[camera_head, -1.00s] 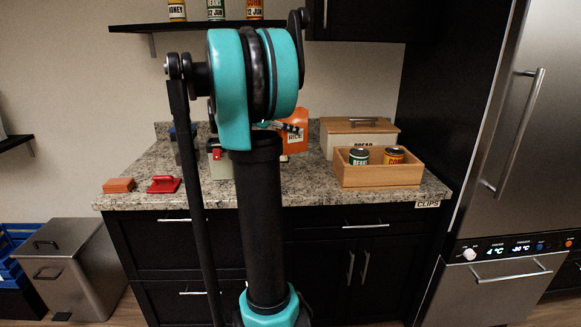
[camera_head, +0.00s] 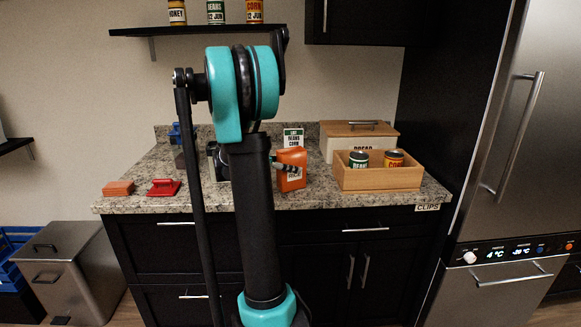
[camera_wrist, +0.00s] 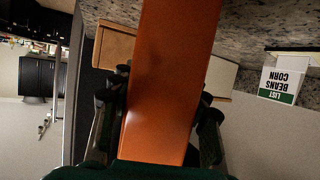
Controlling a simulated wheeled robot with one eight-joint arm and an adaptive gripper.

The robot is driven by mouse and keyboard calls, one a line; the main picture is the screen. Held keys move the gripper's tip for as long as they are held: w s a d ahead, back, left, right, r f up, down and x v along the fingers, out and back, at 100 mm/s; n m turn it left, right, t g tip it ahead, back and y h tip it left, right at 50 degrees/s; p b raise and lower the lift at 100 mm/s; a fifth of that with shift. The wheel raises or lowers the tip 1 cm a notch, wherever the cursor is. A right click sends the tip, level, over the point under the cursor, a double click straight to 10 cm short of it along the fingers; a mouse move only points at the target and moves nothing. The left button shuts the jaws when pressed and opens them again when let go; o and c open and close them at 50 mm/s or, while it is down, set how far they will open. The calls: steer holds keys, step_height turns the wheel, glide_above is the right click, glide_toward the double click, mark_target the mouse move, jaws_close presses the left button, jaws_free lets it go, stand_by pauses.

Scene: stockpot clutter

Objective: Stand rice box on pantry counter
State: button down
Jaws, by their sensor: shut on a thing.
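The orange rice box (camera_head: 291,172) is upright at the counter's front middle in the head view, to the left of the wooden crate. Its base looks at or just above the granite; I cannot tell whether it touches. My gripper (camera_head: 284,167) is shut on the box from the left, partly hidden behind my arm. In the wrist view the box (camera_wrist: 170,75) fills the middle, with my gripper's dark fingers (camera_wrist: 160,112) on both sides of it. The granite pantry counter (camera_head: 330,200) lies below.
A wooden crate (camera_head: 378,183) with two cans stands right of the box, before a bread bin (camera_head: 343,141). A list card (camera_head: 293,137) stands behind. Bare granite lies in front of the box.

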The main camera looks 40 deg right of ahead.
steer(key=shift+f, duration=0.1)
steer(key=c, duration=0.8)
jaws_free()
steer(key=shift+o, duration=0.2)
steer(key=shift+a+r, duration=0.25)
steer(key=v, duration=1.2)
steer(key=s+a+f+n+t+y, duration=0.3)
steer(key=s+a+f+n+y, duration=0.3)
steer(key=s+a+f+n, duration=0.4)
steer(key=s+a+f+n+t+y, duration=0.3)
steer(key=s+a+f+n+y, duration=0.4)
steer(key=a+f, duration=0.6)
steer(key=s+a+n, duration=0.2)
steer(key=s, duration=0.1)
steer(key=shift+a+n, duration=0.2)
steer(key=shift+n, duration=0.2)
